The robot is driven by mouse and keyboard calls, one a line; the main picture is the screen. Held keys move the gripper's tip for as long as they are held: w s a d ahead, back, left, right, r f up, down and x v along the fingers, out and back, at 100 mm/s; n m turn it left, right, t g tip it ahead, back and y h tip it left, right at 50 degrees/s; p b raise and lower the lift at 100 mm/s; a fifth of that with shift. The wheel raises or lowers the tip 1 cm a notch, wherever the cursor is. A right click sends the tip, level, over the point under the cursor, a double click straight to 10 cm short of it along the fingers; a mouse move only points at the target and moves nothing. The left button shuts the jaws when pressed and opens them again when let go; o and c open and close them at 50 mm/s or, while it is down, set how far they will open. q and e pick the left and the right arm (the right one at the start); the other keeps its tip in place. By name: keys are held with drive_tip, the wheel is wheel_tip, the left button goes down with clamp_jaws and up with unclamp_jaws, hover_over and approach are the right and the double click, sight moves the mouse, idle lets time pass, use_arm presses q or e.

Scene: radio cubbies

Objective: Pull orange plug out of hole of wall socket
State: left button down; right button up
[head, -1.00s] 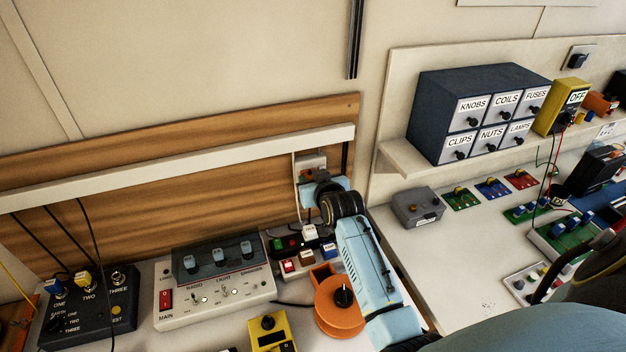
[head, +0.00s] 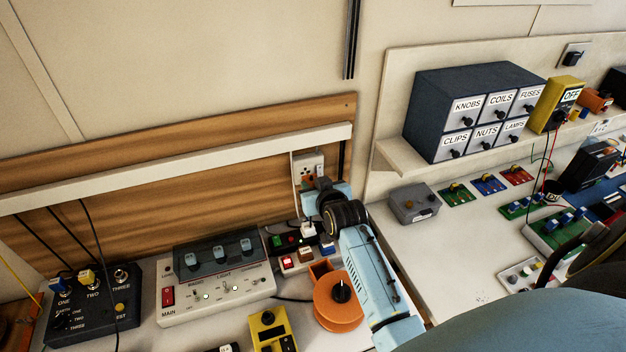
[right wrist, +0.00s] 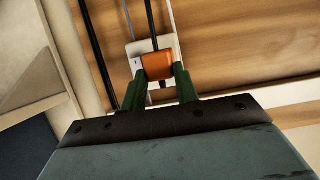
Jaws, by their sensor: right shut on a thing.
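The orange plug (right wrist: 158,66) is held between the two green fingers of my right gripper (right wrist: 160,85) in the right wrist view, with a black cord running up past it. The pale wall socket (right wrist: 140,48) shows behind the plug. In the head view the socket (head: 309,162) is on the wooden board, its dark holes in view. The right gripper (head: 318,190) is just below and in front of it, mostly hiding the plug. The plug looks apart from the socket face, though the gap is hard to judge. My left gripper is not in view.
Below the gripper are a power strip (head: 300,257), an orange spool (head: 340,300) and a grey switch box (head: 215,285). A grey box (head: 414,203) stands to the right, under a shelf with a labelled drawer cabinet (head: 470,110). A pale rail crosses the wooden board.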

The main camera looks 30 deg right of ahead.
drive_tip(key=shift+s+a+p, duration=0.25)
drive_tip(key=shift+s+p, duration=0.3)
drive_tip(key=shift+s, duration=0.3)
